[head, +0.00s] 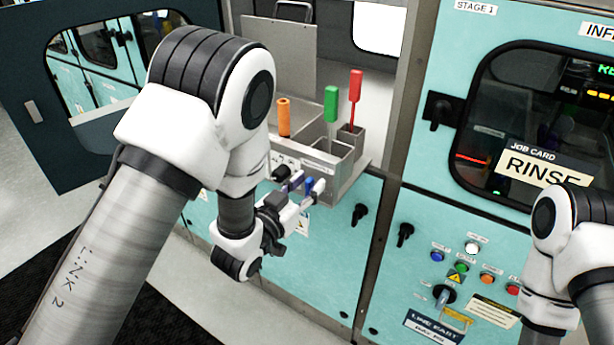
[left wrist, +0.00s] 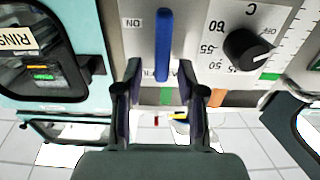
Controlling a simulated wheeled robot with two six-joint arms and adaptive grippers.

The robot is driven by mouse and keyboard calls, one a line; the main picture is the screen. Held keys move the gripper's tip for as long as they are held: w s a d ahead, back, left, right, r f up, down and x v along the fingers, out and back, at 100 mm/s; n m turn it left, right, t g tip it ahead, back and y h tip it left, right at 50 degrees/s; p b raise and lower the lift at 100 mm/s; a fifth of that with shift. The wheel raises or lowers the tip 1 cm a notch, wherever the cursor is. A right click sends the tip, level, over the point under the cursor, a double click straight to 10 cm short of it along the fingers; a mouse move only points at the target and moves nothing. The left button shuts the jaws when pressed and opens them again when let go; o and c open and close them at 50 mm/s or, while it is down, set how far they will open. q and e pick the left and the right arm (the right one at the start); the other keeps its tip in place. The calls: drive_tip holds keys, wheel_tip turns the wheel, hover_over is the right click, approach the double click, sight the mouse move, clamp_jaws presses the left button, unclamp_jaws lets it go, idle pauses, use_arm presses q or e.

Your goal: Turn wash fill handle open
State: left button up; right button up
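The wash fill handle appears to be the blue lever (left wrist: 164,45) in the left wrist view, upright on a grey panel with an "ON" mark at its upper left. It also shows as a small blue piece (head: 309,184) in the head view. My left gripper (left wrist: 160,70) is open, with one finger on each side of the lever's lower end and gaps to both sides. In the head view the left gripper (head: 303,189) is at the panel below the tool bins. My right arm shows at the right edge; its gripper is out of view.
A black dial (left wrist: 248,48) with numbers sits right of the lever. Metal bins (head: 345,172) hold orange, green and red-handled tools above the left gripper. A RINSE card (head: 540,165) hangs on the teal machine. Coloured buttons (head: 487,279) are near my right arm.

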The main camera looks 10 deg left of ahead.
sight(297, 190)
use_arm(q)
drive_tip(key=shift+w, duration=0.15)
drive_tip(key=shift+f, duration=0.1)
clamp_jaws()
drive_tip(key=shift+a+n, duration=0.1)
drive_tip(key=shift+n, duration=0.3)
drive_tip(key=n, duration=0.1)
drive_tip(key=n+b, duration=0.1)
drive_tip(key=n, duration=0.1)
drive_tip(key=shift+w+a+f, duration=0.1)
drive_tip(key=shift+w+a, duration=0.1)
drive_tip(key=shift+a, duration=0.15)
drive_tip(key=n, duration=0.1)
drive_tip(key=n+b, duration=0.1)
drive_tip(key=n, duration=0.3)
drive_tip(key=shift+w+a+f, duration=0.15)
drive_tip(key=shift+a+f, duration=0.1)
drive_tip(key=shift+a, duration=0.15)
drive_tip(key=n, duration=0.3)
drive_tip(key=f+n+b, duration=0.1)
drive_tip(key=n, duration=0.5)
drive_tip(key=shift+w+a+f, duration=0.1)
drive_tip(key=shift+a+f, duration=0.25)
